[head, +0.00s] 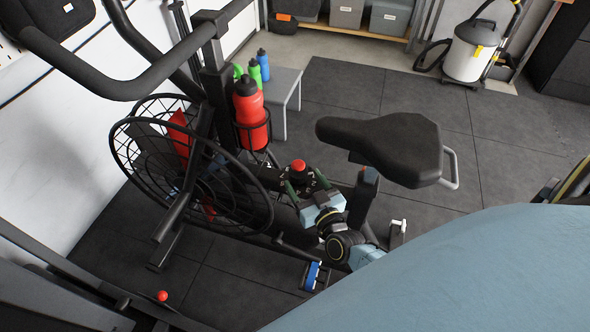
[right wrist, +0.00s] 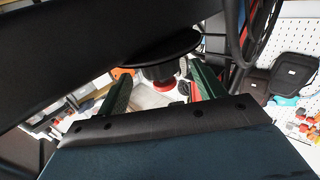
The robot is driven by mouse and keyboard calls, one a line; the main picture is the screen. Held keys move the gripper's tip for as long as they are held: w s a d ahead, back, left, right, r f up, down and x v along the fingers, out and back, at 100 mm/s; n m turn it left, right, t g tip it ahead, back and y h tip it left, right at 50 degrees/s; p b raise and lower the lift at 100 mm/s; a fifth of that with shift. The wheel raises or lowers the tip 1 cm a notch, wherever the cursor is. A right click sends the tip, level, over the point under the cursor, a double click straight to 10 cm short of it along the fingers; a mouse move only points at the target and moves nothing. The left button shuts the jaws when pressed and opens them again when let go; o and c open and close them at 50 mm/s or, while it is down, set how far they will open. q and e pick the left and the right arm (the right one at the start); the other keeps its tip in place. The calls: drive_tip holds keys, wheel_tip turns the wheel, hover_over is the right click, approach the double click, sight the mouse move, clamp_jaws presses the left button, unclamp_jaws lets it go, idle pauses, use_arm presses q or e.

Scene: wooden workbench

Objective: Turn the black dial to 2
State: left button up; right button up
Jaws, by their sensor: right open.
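The black dial (head: 311,179) sits on the frame of the exercise bike, with small white marks and a red-topped knob (head: 298,165) on it. In the right wrist view the black dial (right wrist: 160,50) shows as a wide disc with a round neck and a red part beyond. My right gripper (head: 301,182) is at the dial, its green fingers apart on either side of the knob. In the right wrist view, gaps show between the fingers of the gripper (right wrist: 162,85) and the knob. The marks' numbers are too small to read. My left gripper is out of view.
The bike's black saddle (head: 388,143) stands close right of my right arm. The caged wheel (head: 190,165) and a red bottle (head: 250,105) are to the left. Dark mat floor (head: 500,130) is clear at right.

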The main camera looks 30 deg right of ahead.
sight(303, 180)
drive_tip(key=w, duration=0.2)
drive_tip(key=w+b, duration=0.1)
drive_tip(key=w, duration=0.1)
drive_tip(key=shift+w+d, duration=0.2)
drive_tip(key=shift+w, duration=0.05)
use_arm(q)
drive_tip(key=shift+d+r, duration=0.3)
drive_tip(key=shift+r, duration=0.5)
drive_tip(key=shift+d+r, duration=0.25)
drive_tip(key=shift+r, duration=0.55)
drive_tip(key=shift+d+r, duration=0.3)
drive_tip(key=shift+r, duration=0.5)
use_arm(e)
drive_tip(key=shift+w+d, duration=0.1)
drive_tip(key=shift+w, duration=0.7)
drive_tip(key=c, duration=1)
